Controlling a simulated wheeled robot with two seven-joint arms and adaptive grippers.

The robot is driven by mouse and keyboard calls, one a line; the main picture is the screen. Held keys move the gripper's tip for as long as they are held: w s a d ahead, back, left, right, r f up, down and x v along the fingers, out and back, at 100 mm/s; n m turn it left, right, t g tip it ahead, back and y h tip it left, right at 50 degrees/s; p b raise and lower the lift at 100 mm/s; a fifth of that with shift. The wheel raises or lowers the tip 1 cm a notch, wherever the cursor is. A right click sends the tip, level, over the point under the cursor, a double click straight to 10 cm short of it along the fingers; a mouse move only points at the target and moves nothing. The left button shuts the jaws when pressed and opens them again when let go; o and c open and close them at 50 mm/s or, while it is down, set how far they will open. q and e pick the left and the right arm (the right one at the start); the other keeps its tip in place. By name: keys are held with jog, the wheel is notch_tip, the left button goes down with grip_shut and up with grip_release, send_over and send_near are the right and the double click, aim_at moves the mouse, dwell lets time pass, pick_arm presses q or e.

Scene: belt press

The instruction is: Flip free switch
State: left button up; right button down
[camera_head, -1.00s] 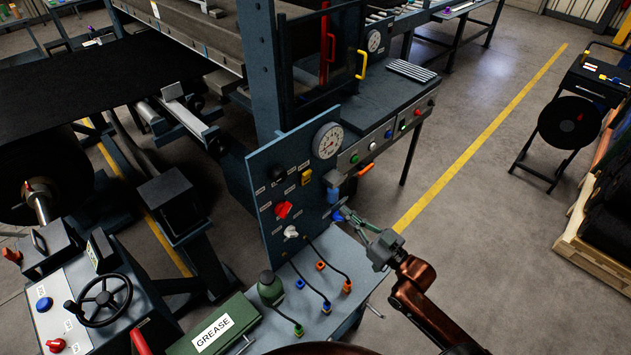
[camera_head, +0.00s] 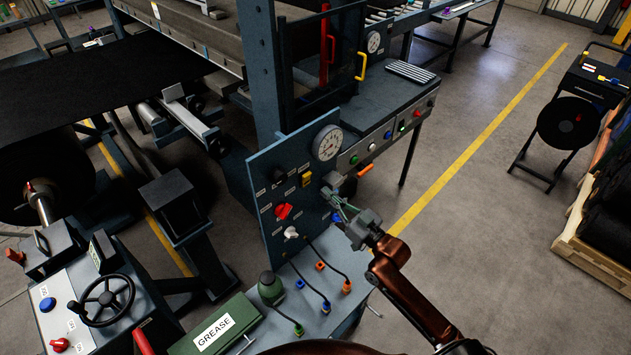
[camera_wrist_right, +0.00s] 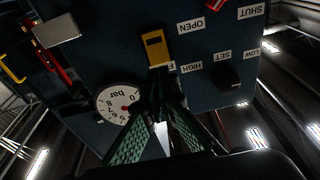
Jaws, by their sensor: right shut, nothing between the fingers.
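A yellow switch (camera_head: 306,179) with a dark window sits on the upper part of the blue control panel (camera_head: 262,160), left of and below the round gauge (camera_head: 327,142). In the right wrist view the yellow switch (camera_wrist_right: 156,48) appears upside down, with a label beside it showing only "F"; the rest is hidden. My right gripper (camera_head: 328,193) is shut and empty, its fingers pointing at the panel just right of and below the switch. In the wrist view the fingertips (camera_wrist_right: 159,88) lie close to the switch; I cannot tell whether they touch. My left gripper is not in view.
A black knob (camera_head: 277,173), a red knob (camera_head: 283,211) and a white knob (camera_head: 291,232) share the panel. Cables and a green grease box (camera_head: 213,333) lie below. A button console (camera_head: 385,134) stands right of the panel.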

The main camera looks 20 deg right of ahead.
jog(key=p+x, duration=0.1)
jog(key=x, duration=0.5)
jog(key=p, duration=0.2)
jog(key=r+g+p, duration=0.1)
jog(key=p, duration=0.1)
jog(key=shift+w+a, duration=0.15)
jog(key=shift+w, duration=0.1)
jog(key=shift+f, duration=0.35)
jog(key=shift+s+d+r, duration=0.1)
jog(key=shift+s+d, duration=0.1)
jog(key=shift+s, duration=0.1)
send_near(308, 177)
jog(key=s+d+r, duration=0.2)
jog(key=s+r, duration=0.1)
jog(key=s, duration=0.2)
jog(key=shift+s+r, duration=0.35)
jog(key=shift+s, duration=0.1)
